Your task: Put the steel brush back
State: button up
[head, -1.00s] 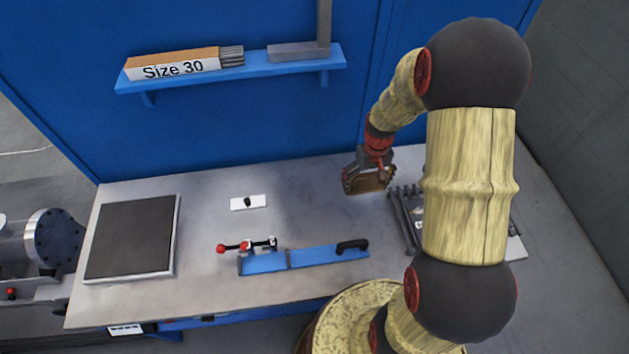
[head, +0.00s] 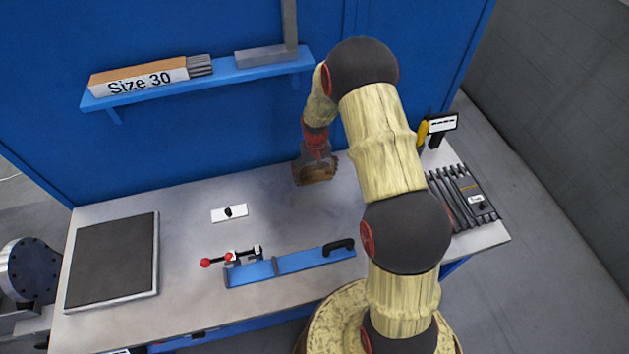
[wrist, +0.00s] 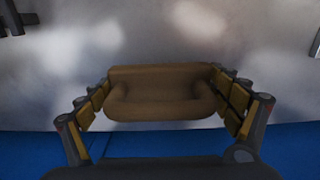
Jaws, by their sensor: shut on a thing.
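My gripper (head: 316,172) is above the back part of the grey workbench, right of the middle. In the wrist view my gripper (wrist: 163,88) is shut on a brown block-like body, which I take to be the steel brush (wrist: 165,98), across its two ends. Only its brown side shows; no steel bristles can be made out. In the head view it is small and hard to tell from the jaws. The grey bench top (wrist: 150,35) lies beyond it, and the gap between them cannot be judged.
A tray of dark bars (head: 462,200) lies at the bench's right end, with a yellow-handled tool (head: 423,132) and a sign (head: 443,123) behind. A blue fixture (head: 290,263), white plate (head: 229,213) and dark pad (head: 112,260) are left and front. A blue shelf (head: 200,81) hangs above.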

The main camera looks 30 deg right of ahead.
aim_at(314, 181)
jog(key=shift+w+a+f, duration=0.1)
jog(key=shift+w+f, duration=0.15)
jog(key=shift+f, duration=1.5)
jog(key=shift+f, duration=0.15)
jog(key=o, duration=0.9)
